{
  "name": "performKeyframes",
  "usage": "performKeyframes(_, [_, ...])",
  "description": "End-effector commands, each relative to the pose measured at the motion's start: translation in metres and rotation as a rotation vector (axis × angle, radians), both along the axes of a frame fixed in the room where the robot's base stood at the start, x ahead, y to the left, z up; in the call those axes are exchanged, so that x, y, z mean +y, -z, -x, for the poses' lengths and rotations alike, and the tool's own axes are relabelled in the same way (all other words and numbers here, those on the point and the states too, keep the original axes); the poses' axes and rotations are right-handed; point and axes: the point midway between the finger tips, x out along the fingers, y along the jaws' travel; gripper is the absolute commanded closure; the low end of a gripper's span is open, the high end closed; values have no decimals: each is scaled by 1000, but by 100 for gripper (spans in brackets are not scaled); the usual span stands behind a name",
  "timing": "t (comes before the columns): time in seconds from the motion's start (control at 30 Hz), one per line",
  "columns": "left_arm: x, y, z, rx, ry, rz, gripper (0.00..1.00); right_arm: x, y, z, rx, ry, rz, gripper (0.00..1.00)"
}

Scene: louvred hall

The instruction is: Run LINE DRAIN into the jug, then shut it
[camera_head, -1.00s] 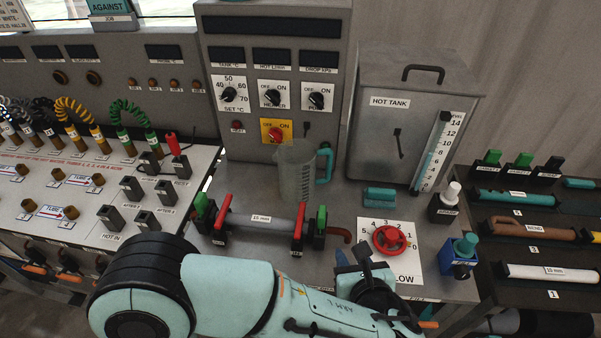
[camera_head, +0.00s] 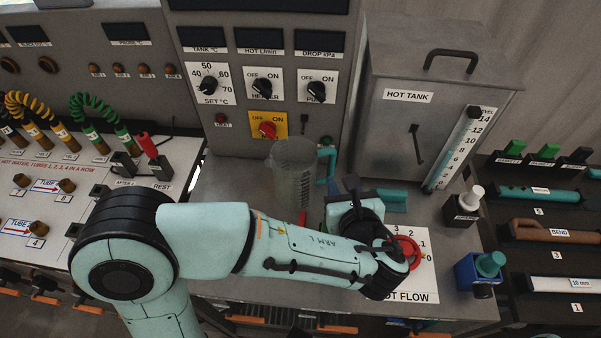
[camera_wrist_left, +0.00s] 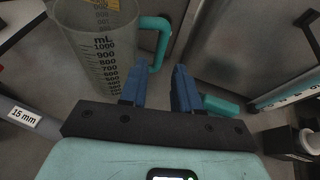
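The clear measuring jug (camera_head: 292,172) with a teal handle stands upright on the bench before the control panel. It also shows in the wrist view (camera_wrist_left: 103,55), with its mL scale facing me. I cannot make out liquid in it. My left gripper (camera_head: 343,185) is just right of the jug, near its handle. In the wrist view the blue fingers (camera_wrist_left: 158,86) are apart with nothing between them, and the jug handle (camera_wrist_left: 154,40) is just beyond. No LINE DRAIN label is readable, and my left arm hides part of the bench. My right gripper is not in view.
The hot tank (camera_head: 425,110) stands behind right. A teal block (camera_head: 393,199) lies right of the gripper. The red flow wheel (camera_head: 408,252) is partly behind my wrist. A white-topped switch (camera_head: 463,205) and a blue valve (camera_head: 482,270) are at the right.

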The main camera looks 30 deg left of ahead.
Motion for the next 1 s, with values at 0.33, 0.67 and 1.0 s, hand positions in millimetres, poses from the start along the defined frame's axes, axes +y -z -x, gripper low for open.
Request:
performKeyframes(0.33, [25,17,-32,1,0,-1,68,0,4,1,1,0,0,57])
performKeyframes(0.67, [47,35,-64,1,-2,0,68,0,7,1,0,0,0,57])
performKeyframes(1.0, [53,38,-71,0,1,0,68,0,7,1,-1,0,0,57])
